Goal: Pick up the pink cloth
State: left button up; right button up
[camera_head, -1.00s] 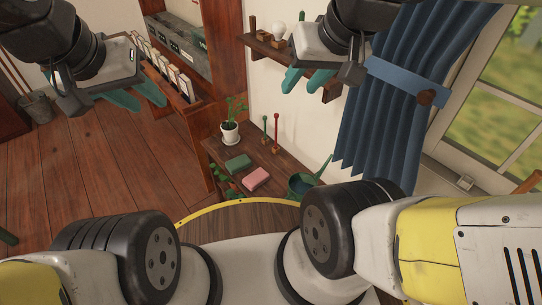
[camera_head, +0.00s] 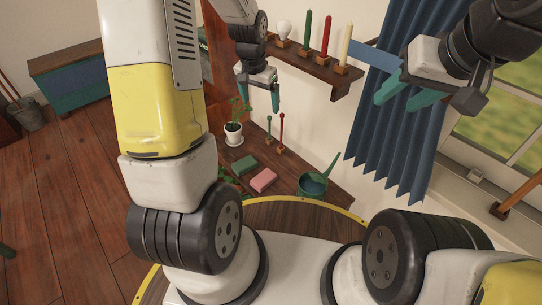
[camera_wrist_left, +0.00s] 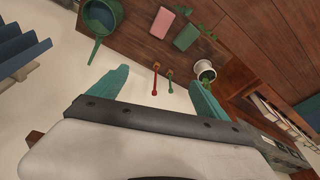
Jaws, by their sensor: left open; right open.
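The pink cloth (camera_head: 263,180) is a small folded block lying flat on the low wooden shelf. A similar green cloth (camera_head: 244,165) lies just left of it. The pink cloth also shows in the left wrist view (camera_wrist_left: 162,24), near the top edge, beyond the fingertips. My left gripper (camera_head: 258,88) is open and empty, in the air above the back of the shelf and apart from the cloth. Its open teal fingers also show in the left wrist view (camera_wrist_left: 158,78). My right gripper (camera_head: 396,102) is open and empty in front of the blue curtain.
A potted plant (camera_head: 233,132), red and green candlesticks (camera_head: 281,135) and a teal watering can (camera_head: 313,185) stand around the cloths. A wall shelf (camera_head: 318,72) with candles and a bulb is close to my left gripper. A blue curtain (camera_head: 387,150) hangs at the right.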

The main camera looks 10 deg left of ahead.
pick_arm(q)
jog(key=m+g, duration=0.2)
send_over(264, 177)
jog(key=w, duration=0.2)
notch_tip(264, 177, down, 17)
jog(key=shift+m+g, duration=0.3)
jog(key=shift+m, duration=0.2)
jog(key=f, duration=0.7)
jog(key=s+f, duration=0.1)
jog(key=f, duration=0.6)
jog(key=s+f, duration=0.1)
jog(key=f, duration=0.5)
jog(key=shift+f, duration=0.4)
jog(key=c, duration=1.4)
notch_tip(264, 177, up, 10)
jog(key=shift+r, duration=0.1)
jog(key=shift+c, duration=0.2)
